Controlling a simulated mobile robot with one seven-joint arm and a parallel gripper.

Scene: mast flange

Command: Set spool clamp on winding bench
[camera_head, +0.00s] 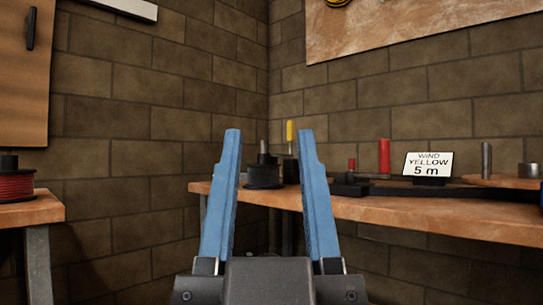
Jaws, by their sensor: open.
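My gripper (269,133) is in the middle of the view, with its two blue fingers pointing up and apart. Nothing is held between them. The winding bench (430,211) has a wooden top and stands beyond the gripper, to the right. A dark spool (264,175) with a grey post sits at the bench's left end, seen between the fingers. A yellow-topped upright (290,133) on a black block stands beside it. A long black fixture with red uprights (384,156) lies along the bench. I cannot tell which part is the spool clamp.
A sign (429,164) reading "WIND YELLOW 5 m" stands on the bench. A grey cylinder (487,160) is to its right. Another wooden bench (32,210) at left holds a red spool (14,186). Brick walls meet in a corner behind. The gap between the benches looks free.

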